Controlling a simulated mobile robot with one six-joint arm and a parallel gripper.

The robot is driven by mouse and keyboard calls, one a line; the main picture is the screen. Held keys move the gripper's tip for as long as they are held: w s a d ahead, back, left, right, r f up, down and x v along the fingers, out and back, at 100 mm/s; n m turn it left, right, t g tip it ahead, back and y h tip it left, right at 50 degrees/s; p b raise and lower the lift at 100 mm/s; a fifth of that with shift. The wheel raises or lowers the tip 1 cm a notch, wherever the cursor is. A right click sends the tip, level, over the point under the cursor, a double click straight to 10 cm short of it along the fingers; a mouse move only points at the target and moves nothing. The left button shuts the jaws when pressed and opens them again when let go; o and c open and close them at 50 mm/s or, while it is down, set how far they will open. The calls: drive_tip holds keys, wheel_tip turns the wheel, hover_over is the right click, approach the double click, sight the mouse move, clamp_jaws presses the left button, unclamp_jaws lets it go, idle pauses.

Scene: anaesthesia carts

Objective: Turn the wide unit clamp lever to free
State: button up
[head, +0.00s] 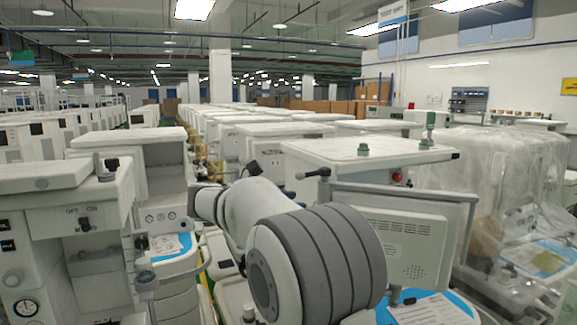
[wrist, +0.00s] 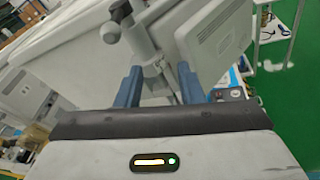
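In the wrist view my gripper (wrist: 159,69) is open, its two blue fingers apart on either side of a light grey post or bracket (wrist: 154,76). I cannot tell whether they touch it. A grey arm with dark rounded knobs (wrist: 110,32) rises up and left from there; it looks like the clamp lever. A grey monitor housing (wrist: 216,40) is to its right. My gripper is hidden behind my arm there.
A plastic-wrapped unit (head: 510,190) stands at the right. Another cart (head: 70,220) stands close at the left, and rows of carts fill the back. The wrist view shows green floor (wrist: 280,75) at the right.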

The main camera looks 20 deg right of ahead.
sight(300, 176)
drive_tip(key=w+r, duration=0.1)
drive_tip(key=w+r+n+h, duration=0.1)
drive_tip(key=r, duration=0.1)
drive_tip(key=w+a+r+h, duration=0.1)
drive_tip(key=shift+w+r+t, duration=0.15)
drive_tip(key=shift+t, duration=0.15)
drive_tip(key=shift+w+d+r+p, duration=0.1)
drive_tip(key=shift+d+r+p, duration=0.05)
drive_tip(key=shift+d+p, duration=0.2)
drive_tip(key=p+x, duration=0.1)
drive_tip(key=x, duration=0.5)
drive_tip(key=shift+d+p, duration=0.3)
drive_tip(key=shift+d, duration=0.1)
drive_tip(key=shift+c, duration=0.2)
clamp_jaws()
